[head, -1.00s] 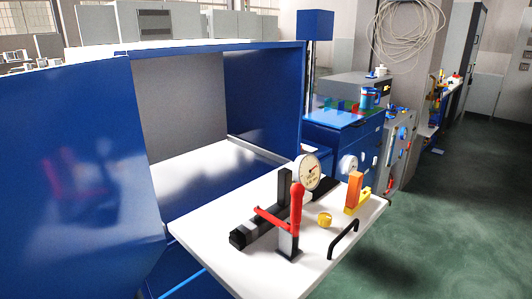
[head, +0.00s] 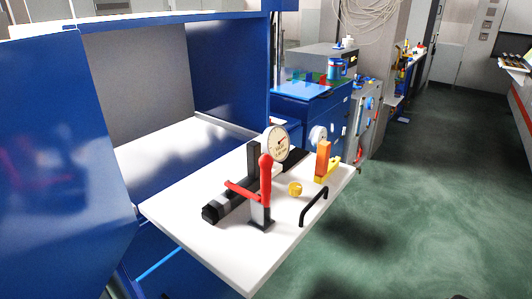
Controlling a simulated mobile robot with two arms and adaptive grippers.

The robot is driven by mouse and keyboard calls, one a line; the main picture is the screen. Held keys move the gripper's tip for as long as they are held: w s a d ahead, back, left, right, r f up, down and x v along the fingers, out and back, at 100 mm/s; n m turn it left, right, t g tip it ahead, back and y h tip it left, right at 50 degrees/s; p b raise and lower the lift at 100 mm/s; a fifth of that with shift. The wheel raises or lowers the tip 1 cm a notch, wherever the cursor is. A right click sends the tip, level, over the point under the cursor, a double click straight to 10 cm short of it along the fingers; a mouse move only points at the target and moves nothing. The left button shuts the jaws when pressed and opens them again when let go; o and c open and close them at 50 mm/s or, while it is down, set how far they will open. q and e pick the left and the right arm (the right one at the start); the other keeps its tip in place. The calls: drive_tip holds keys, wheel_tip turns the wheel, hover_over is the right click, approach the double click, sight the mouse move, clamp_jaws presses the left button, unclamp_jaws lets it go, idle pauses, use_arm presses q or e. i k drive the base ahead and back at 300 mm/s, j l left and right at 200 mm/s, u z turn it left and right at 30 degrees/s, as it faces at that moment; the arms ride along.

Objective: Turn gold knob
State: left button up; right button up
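The gold knob (head: 295,189) is a small round yellow-gold piece on the white board (head: 168,212). It sits between the red-handled lever (head: 265,180) on its left and the orange and yellow block (head: 323,160) on its right. A black bow handle (head: 314,205) stands just in front and to the right of it. Nothing covers the knob in the head view. Neither of my grippers is in view.
Two round dial gauges, a large one (head: 277,143) and a smaller one (head: 318,134), stand behind the knob. An open blue cabinet (head: 215,80) is behind the board. Green floor (head: 430,210) lies clear to the right.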

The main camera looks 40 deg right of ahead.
sight(295, 188)
drive_tip(key=z, duration=1.3)
